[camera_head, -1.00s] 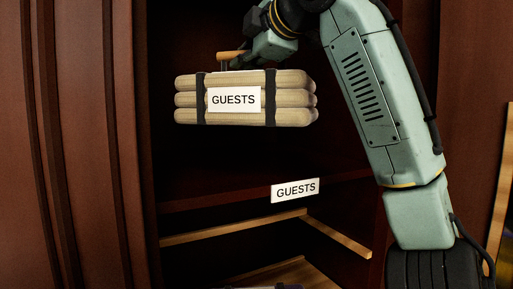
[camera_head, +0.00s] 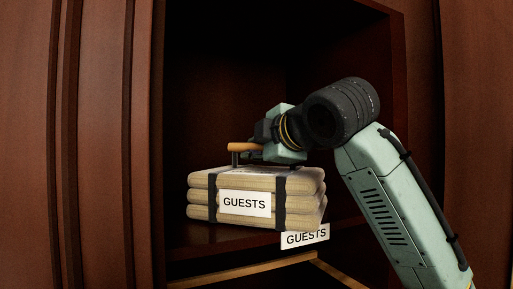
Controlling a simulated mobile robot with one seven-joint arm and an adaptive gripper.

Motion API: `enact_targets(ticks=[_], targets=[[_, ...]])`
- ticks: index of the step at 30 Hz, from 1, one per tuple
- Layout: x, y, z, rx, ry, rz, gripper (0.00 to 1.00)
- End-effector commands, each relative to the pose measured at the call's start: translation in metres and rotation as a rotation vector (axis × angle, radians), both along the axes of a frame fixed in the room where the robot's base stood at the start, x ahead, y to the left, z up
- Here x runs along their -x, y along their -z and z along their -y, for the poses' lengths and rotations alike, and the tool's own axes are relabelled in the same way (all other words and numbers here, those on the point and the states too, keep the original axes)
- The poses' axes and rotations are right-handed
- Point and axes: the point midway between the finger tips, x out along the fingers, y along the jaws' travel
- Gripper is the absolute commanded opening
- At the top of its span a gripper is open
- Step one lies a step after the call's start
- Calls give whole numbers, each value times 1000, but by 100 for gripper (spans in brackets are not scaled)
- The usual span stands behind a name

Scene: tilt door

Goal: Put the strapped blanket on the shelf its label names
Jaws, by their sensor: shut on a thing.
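The strapped blanket (camera_head: 305,190) is a beige folded stack with two dark straps, an orange handle (camera_head: 243,147) on top and a white label (camera_head: 245,204) reading "GUESTS". My gripper (camera_head: 258,153) is at the handle on top, shut on it; the fingertips are mostly hidden. The blanket is level, inside the cabinet opening, just above or on the shelf (camera_head: 195,240). I cannot tell whether its underside touches the board. The shelf's front label (camera_head: 305,237) also reads "GUESTS", its upper left partly covered by the blanket.
Dark red-brown cabinet panels (camera_head: 85,140) stand at the left, and the cabinet's right side (camera_head: 394,75) is close to my arm. The space above the blanket is empty and dark. Light wooden rails (camera_head: 245,271) run below the shelf.

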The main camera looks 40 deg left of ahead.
Motion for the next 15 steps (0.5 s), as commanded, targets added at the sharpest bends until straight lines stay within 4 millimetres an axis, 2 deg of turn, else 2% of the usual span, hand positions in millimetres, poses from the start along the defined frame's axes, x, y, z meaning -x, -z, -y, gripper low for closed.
enact_targets(ticks=[3, 4, 12, 15], targets=[[0, 1, 0, -4, -1, 2, 0], [0, 2, 0, 0, 0, 0, 16], [0, 2, 0, 0, 0, 0, 34], [0, 2, 0, 0, 0, 0, 35]])
